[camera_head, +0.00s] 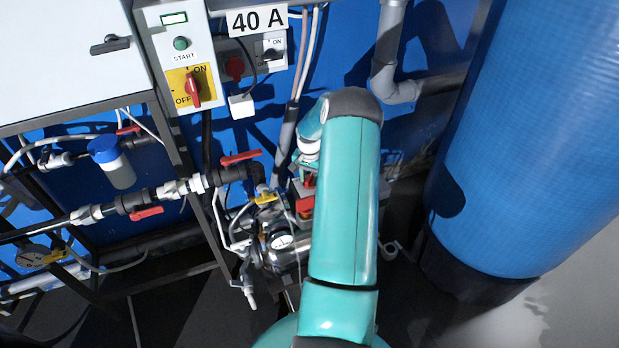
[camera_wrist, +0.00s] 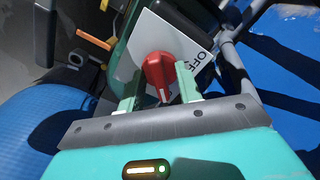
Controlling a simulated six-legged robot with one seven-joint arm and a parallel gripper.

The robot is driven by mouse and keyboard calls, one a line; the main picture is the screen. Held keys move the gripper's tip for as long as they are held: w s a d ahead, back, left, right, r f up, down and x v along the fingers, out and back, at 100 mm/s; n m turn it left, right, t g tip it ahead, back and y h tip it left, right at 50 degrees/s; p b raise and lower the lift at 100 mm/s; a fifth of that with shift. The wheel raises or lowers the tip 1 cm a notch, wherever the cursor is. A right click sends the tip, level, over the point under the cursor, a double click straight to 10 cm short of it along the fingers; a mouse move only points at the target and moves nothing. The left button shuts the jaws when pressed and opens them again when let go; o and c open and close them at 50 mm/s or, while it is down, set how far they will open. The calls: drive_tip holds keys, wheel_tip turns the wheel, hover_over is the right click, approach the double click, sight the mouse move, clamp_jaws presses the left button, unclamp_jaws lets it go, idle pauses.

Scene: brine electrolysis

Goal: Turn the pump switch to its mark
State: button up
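The pump switch, a red rotary knob (camera_wrist: 158,72), sits on a white plate (camera_wrist: 190,45) marked OFF in the wrist view. A pale line on the knob points toward the bottom of that view. My gripper (camera_wrist: 158,88) is open, with one pale green finger on each side of the knob. Small gaps seem to show between knob and fingers; contact at the tips cannot be told. In the head view my teal arm covers most of this spot, and only bits of red beside the arm show. The mark is not clearly visible.
A control panel (camera_head: 187,60) with a START button and a red ON/OFF switch (camera_head: 193,88) stands at upper left. A large blue tank (camera_head: 535,140) stands at right.

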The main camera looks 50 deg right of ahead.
clamp_jaws()
drive_tip(key=shift+n, duration=0.5)
drive_tip(key=n, duration=0.3)
drive_tip(key=shift+n, duration=0.4)
drive_tip(key=n, duration=0.4)
drive_tip(key=shift+n, duration=0.3)
drive_tip(key=n, duration=0.8)
drive_tip(key=shift+n, duration=0.3)
